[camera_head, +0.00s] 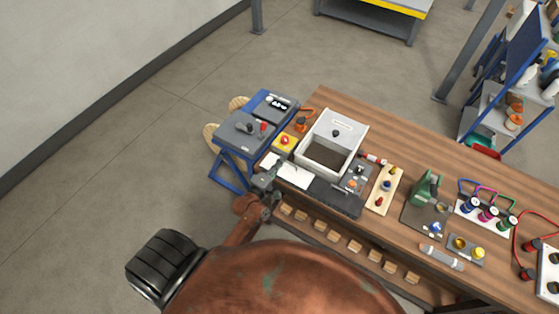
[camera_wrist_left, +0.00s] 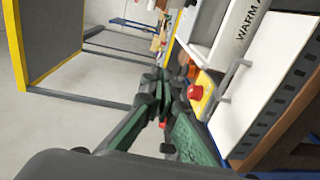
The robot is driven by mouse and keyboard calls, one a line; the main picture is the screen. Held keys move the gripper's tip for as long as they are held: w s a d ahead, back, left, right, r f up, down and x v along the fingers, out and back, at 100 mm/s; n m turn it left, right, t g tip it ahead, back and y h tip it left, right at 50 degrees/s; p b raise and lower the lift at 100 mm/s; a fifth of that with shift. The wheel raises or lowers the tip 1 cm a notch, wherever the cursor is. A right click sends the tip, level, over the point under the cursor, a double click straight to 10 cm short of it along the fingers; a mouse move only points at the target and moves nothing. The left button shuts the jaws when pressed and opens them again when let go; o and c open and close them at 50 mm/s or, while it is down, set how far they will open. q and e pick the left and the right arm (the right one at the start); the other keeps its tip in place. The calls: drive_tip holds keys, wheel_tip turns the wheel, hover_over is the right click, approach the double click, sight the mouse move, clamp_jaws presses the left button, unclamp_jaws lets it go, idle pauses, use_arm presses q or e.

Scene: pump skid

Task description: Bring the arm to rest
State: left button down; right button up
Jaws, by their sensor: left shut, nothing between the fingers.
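My left gripper (camera_head: 264,181) is at the near left edge of the wooden workbench (camera_head: 395,135), beside a white sheet or panel (camera_head: 290,172). In the left wrist view its dark green fingers (camera_wrist_left: 158,88) are shut, with nothing held between them. My left arm's copper-coloured links come up from the bottom of the head view. A yellow box with a red button (camera_head: 285,141) is a little beyond the gripper; it also shows in the left wrist view (camera_wrist_left: 202,94). My right gripper is not in view.
An open grey-white bin (camera_head: 345,131) stands on the bench behind the sheet. A blue-framed stand (camera_head: 232,166) with devices is left of the bench. Pump parts and gauges (camera_head: 487,212) crowd the right side. Floor at the left is clear.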

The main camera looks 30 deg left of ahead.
use_arm(q)
drive_tip(key=shift+s+r, duration=0.55)
drive_tip(key=shift+r, duration=0.25)
drive_tip(key=s+d+f+m+g+b, duration=0.1)
drive_tip(key=s+f+m+g+b, duration=0.35)
drive_tip(key=f, duration=0.95)
drive_tip(key=s+d+f+m+g+b, duration=0.1)
drive_tip(key=s+f+m, duration=0.1)
drive_tip(key=s+f, duration=0.95)
drive_tip(key=s+d+f+m+g+b, duration=0.1)
drive_tip(key=s+f+m+g+b, duration=0.25)
drive_tip(key=f, duration=1.45)
drive_tip(key=s+f+m+g+b, duration=0.2)
drive_tip(key=s+f+m, duration=0.1)
drive_tip(key=s+f, duration=0.4)
drive_tip(key=s+f+m+g+b, duration=0.2)
drive_tip(key=s+f, duration=0.6)
drive_tip(key=s, duration=0.6)
drive_tip(key=s+a+f+m+g+b, duration=0.1)
drive_tip(key=s+f+m+g+b, duration=0.1)
drive_tip(key=s+f, duration=0.5)
drive_tip(key=s+m+g, duration=0.1)
drive_tip(key=s+m, duration=0.1)
drive_tip(key=s, duration=0.2)
drive_tip(key=shift+f+m, duration=0.3)
drive_tip(key=shift+f, duration=0.05)
drive_tip(key=shift+s, duration=0.1)
